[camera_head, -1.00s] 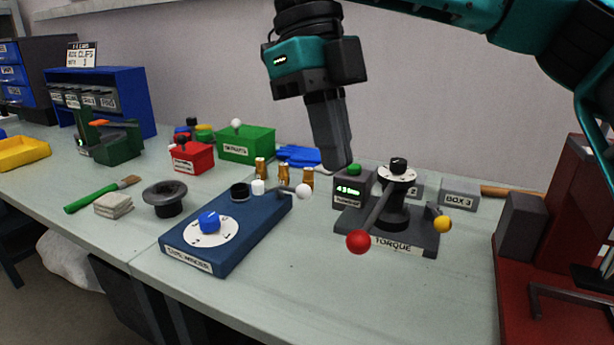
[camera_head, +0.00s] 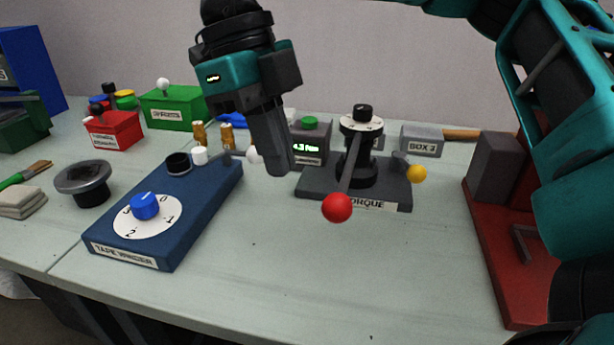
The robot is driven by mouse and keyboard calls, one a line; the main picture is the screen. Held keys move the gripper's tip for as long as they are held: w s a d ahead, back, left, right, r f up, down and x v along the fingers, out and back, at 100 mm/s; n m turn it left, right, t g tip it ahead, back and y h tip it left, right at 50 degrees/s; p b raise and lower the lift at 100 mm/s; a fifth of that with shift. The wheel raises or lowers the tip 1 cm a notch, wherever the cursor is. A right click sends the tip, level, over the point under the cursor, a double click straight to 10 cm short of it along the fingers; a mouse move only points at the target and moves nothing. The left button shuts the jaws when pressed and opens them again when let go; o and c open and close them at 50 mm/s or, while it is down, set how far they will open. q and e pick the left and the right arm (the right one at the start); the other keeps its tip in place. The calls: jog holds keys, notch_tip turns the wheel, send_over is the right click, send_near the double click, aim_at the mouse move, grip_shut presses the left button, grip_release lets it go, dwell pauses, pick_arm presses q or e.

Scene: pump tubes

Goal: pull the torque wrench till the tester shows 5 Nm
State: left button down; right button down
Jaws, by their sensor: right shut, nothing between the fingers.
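The torque tester (camera_head: 393,193) is a dark grey base with a label reading TORQUE, on the right half of the bench. A black column with a white dial (camera_head: 361,125) stands on it. A lever slopes from the column to a red ball (camera_head: 337,207) at the front. A yellow ball (camera_head: 417,173) sticks out at the right. The tester's display (camera_head: 307,147) shows green digits, apparently 4.3 Nm, below a green button. My right gripper (camera_head: 279,171) is shut and empty, left of the red ball and apart from it. My left gripper is out of view.
A blue tape winder (camera_head: 195,215) lies left of the tester, with a white-ended crank partly behind my gripper. A red machine (camera_head: 488,240) stands at the right. Grey BOX 3 (camera_head: 421,140) is behind the tester. The bench front is clear.

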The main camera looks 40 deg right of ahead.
jog(key=shift+s+d+f, duration=0.2)
jog(key=shift+s+d, duration=0.05)
jog(key=shift+s, duration=0.35)
jog(key=shift+s+d+f, duration=0.15)
jog(key=shift+s+d, duration=0.1)
jog(key=shift+s, duration=0.4)
jog(key=shift+s+d+f, duration=0.2)
jog(key=shift+s+d, duration=0.05)
jog(key=shift+s, duration=0.35)
jog(key=shift+s, duration=0.1)
